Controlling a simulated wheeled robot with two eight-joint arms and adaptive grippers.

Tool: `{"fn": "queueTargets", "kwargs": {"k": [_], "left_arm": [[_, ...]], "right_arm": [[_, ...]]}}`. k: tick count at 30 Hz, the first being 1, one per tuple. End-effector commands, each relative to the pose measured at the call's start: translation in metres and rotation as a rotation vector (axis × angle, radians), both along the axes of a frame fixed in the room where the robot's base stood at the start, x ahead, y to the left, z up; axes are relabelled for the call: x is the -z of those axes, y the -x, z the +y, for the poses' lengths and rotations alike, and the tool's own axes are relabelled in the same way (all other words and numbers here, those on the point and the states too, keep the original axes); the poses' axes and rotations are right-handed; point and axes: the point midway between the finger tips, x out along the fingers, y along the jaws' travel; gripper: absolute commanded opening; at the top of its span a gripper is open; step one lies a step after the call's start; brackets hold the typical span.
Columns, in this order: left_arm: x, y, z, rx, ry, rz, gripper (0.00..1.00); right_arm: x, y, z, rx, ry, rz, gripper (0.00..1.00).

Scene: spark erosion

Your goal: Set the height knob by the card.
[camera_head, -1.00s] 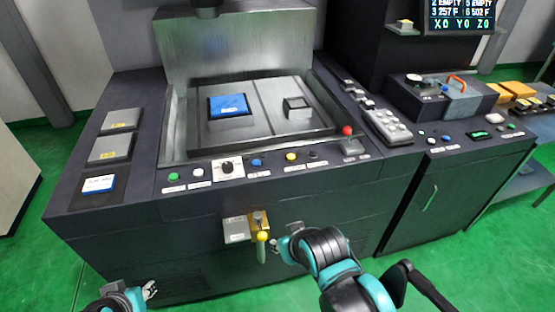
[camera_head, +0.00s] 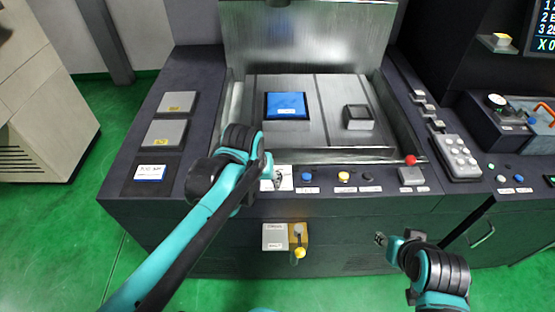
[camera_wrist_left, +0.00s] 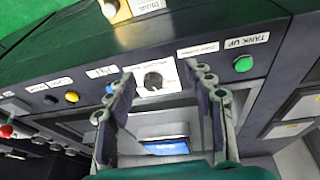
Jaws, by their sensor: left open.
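The knob (camera_wrist_left: 153,80) is black with a white pointer mark on a white dial plate. It shows between the finger tips in the left wrist view, which is upside down. In the head view its white plate (camera_head: 285,184) is partly hidden by my left gripper (camera_head: 270,172). My left gripper is open around the knob's line of sight; I cannot tell whether it touches. A white card (camera_head: 151,173) with writing lies on the dark pad at the panel's left; its text is unreadable. My right gripper (camera_head: 381,239) is low before the machine's front, its jaws unclear.
A blue button (camera_head: 306,177), a yellow button (camera_head: 344,177) and a red-topped lever (camera_head: 410,160) stand along the panel. A green button (camera_wrist_left: 243,64) is beside the knob. A yellow-balled lever (camera_head: 299,253) projects from the front below.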

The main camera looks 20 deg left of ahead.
Motion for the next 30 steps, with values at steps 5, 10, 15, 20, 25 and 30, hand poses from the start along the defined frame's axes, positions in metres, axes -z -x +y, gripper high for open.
{"fn": "queueTargets", "kwargs": {"k": [5,10,15,20,25,30], "left_arm": [[-0.025,-0.051,-0.008,-0.113,0.028,0.158,0.53],[-0.021,-0.08,-0.013,-0.198,0.034,0.267,0.53],[-0.012,-0.091,-0.016,-0.241,0.033,0.319,0.53],[0.006,-0.093,-0.016,-0.247,0.033,0.328,0.53],[0.036,-0.093,-0.016,-0.247,0.033,0.327,0.53],[0.059,-0.093,-0.016,-0.246,0.033,0.327,0.53]], "right_arm": [[-0.051,0.0,0.0,0.0,0.0,0.0,0.4],[-0.075,0.0,0.0,0.0,0.0,0.0,0.4],[-0.083,0.0,0.0,0.0,0.0,0.0,0.4],[-0.078,0.0,0.0,0.0,0.0,0.0,0.4],[-0.069,0.0,0.0,0.0,0.0,0.0,0.4],[-0.063,0.0,0.0,0.0,0.0,0.0,0.4]]}}
